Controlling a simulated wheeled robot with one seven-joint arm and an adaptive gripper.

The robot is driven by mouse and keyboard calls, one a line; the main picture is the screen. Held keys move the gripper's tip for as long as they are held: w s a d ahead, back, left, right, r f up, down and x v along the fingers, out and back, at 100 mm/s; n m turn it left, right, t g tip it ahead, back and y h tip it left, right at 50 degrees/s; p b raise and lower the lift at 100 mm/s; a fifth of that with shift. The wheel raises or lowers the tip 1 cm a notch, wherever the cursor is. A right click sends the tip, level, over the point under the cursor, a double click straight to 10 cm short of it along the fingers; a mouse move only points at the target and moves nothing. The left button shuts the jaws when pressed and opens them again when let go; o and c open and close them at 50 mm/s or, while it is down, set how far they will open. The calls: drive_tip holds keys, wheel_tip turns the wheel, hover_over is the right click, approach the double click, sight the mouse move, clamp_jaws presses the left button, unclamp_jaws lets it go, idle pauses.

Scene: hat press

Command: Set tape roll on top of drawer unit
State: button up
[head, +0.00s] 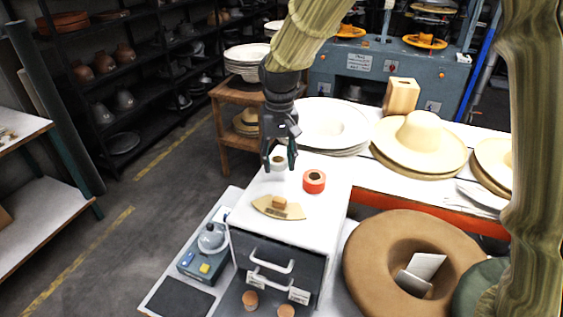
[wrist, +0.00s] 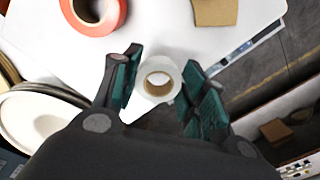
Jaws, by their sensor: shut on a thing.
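A small white tape roll (head: 279,164) with a brown core is between the fingers of my gripper (head: 280,162), at the far part of the drawer unit's top. In the wrist view the white tape roll (wrist: 158,80) sits between the green finger pads (wrist: 160,88), and my gripper is shut on it. The drawer unit (head: 328,195) has a white top and dark drawers with pale handles. I cannot tell whether the roll touches the top or hangs just above it. A red tape roll (head: 314,181) lies on the top, right of my gripper; it also shows in the wrist view (wrist: 94,12).
A curved wooden tool (head: 279,207) lies on the top's near part. Felt and straw hats (head: 420,140) crowd the white table to the right, with a wooden block (head: 401,96) behind. A blue device (head: 205,252) stands lower left. Bare top remains around the rolls.

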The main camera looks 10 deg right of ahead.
sight(282, 158)
drive_tip(key=shift+w+d+p, duration=0.4)
drive_tip(key=shift+d+p, duration=0.05)
drive_tip(key=shift+f+p, duration=0.65)
drive_tip(key=shift+f, duration=1.15)
drive_tip(key=shift+f, duration=0.1)
drive_tip(key=o, duration=0.8)
drive_tip(key=shift+o, duration=0.2)
wheel_tip(282, 158, up, 12)
drive_tip(key=b, duration=0.3)
drive_tip(key=shift+d, duration=0.15)
